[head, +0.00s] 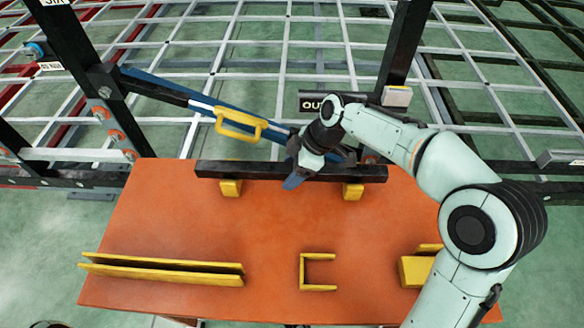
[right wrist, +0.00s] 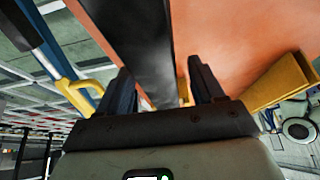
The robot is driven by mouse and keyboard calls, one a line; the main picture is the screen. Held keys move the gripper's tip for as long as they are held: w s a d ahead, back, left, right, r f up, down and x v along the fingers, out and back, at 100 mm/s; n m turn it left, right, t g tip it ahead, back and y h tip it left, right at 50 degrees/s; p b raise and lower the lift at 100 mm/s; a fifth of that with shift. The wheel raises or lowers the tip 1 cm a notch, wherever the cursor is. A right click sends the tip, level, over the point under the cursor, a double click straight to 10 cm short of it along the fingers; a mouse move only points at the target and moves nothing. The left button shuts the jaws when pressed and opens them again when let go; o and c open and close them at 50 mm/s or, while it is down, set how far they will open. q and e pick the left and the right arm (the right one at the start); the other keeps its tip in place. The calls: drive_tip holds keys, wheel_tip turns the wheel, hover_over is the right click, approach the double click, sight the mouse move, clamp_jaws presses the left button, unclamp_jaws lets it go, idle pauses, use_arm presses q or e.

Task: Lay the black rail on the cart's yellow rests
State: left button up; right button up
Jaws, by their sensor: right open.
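The black rail (head: 235,169) lies across the back part of the orange cart (head: 230,225) in the head view. It appears to sit on two yellow rests, a left one (head: 231,189) and a right one (head: 353,192). My right gripper (head: 306,171) is over the rail's middle, hiding part of it. In the right wrist view the gripper (right wrist: 163,88) is open, its dark fingers on either side of the rail (right wrist: 140,45). Contact with the rail cannot be made out. My left gripper is not in view.
A yellow channel (head: 165,269), a yellow bracket (head: 302,270) and a yellow block (head: 416,271) stand on the cart's front part. Behind it are a blue-and-white bar with a yellow handle (head: 240,124), black posts and a white grid frame. The cart's middle is clear.

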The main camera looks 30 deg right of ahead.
drive_tip(key=p+v, duration=0.2)
drive_tip(key=v, duration=1)
drive_tip(key=shift+p, duration=0.3)
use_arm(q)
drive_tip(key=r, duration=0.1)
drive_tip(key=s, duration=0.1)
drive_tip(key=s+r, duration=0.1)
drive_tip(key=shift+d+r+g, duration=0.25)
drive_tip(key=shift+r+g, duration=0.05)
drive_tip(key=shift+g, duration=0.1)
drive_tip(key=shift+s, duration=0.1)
